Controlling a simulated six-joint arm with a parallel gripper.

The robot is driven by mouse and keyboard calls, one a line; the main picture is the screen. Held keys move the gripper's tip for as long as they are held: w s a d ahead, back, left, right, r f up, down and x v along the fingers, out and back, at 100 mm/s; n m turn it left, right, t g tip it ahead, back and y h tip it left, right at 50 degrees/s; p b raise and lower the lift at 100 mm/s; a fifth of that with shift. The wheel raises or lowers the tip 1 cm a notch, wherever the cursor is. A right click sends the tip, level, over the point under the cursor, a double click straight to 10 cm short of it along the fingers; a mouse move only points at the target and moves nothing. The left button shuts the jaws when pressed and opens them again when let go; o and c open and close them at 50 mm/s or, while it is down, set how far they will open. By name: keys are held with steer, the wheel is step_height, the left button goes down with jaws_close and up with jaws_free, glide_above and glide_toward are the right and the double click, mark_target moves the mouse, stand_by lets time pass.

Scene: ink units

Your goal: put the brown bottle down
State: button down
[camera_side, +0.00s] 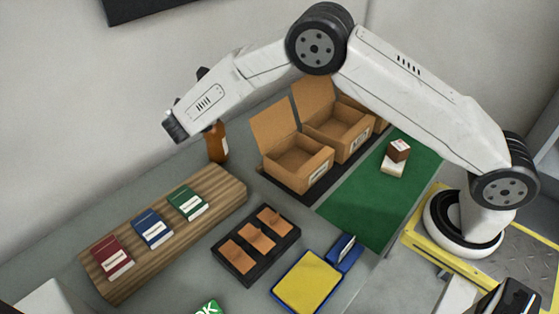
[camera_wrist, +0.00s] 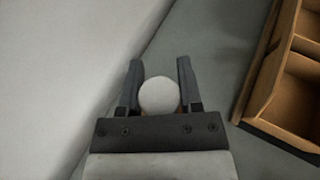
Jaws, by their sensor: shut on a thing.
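The brown bottle (camera_side: 217,145) is upright behind the wooden board in the side view, below the end of my arm. Its top is hidden there by my wrist. In the wrist view its round white cap (camera_wrist: 159,97) sits between the two dark fingers of my gripper (camera_wrist: 160,72), which is shut on it. I cannot tell whether the bottle's base touches the grey table (camera_side: 267,198).
The wooden board (camera_side: 120,284) carries red, blue and green books. Open cardboard boxes (camera_side: 300,160) stand to the bottle's right. A black tray (camera_side: 257,272) with brown pieces, a yellow pad (camera_side: 307,283) and a green mat (camera_side: 362,215) with small blocks lie nearer. A wall is behind.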

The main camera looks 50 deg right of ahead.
steer(key=shift+f, duration=0.65)
steer(key=shift+c, duration=1.3)
jaws_free()
steer(key=v, duration=1.2)
